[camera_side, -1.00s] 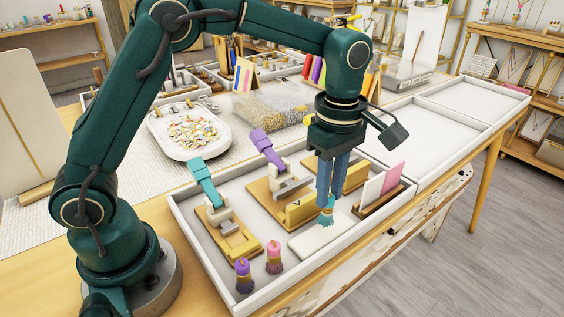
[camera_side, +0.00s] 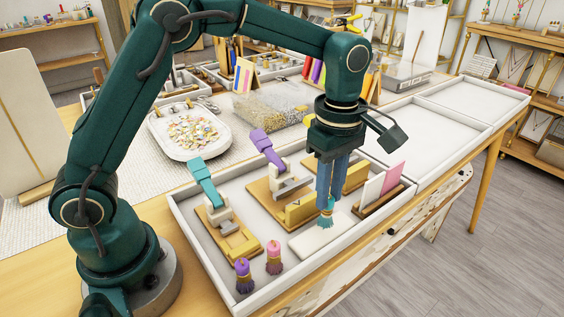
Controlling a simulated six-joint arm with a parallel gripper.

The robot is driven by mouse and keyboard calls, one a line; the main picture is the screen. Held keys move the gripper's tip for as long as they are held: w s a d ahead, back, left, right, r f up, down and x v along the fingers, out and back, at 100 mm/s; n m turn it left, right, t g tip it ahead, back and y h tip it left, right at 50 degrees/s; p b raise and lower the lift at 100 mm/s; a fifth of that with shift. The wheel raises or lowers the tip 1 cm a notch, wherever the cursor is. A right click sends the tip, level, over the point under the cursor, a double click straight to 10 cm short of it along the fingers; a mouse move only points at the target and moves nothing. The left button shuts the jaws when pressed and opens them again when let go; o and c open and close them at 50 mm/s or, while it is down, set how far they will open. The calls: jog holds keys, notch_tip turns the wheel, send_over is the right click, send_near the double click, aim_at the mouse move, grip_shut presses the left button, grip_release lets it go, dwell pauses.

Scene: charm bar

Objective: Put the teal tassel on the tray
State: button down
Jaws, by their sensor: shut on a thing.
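My gripper (camera_side: 326,205) points straight down inside the white-rimmed work box. Its blue fingers are shut on the teal tassel (camera_side: 326,219), whose fringe shows below the fingertips. The tassel is upright over the small white tray (camera_side: 307,242), near its upper right part. The fringe's lower end looks at or very close to the tray's surface; I cannot tell whether it touches. The fingers hide the tassel's top.
A purple tassel (camera_side: 244,276) and a pink tassel (camera_side: 274,258) stand at the front left. A teal-handled press (camera_side: 205,184) and a purple-handled press (camera_side: 266,149) stand behind. A card holder (camera_side: 380,194) with pink and white cards is close on the right.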

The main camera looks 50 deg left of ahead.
jog(key=shift+f, duration=1.05)
dwell(1.5)
jog(key=c, duration=0.6)
grip_release()
jog(key=shift+r, duration=2.55)
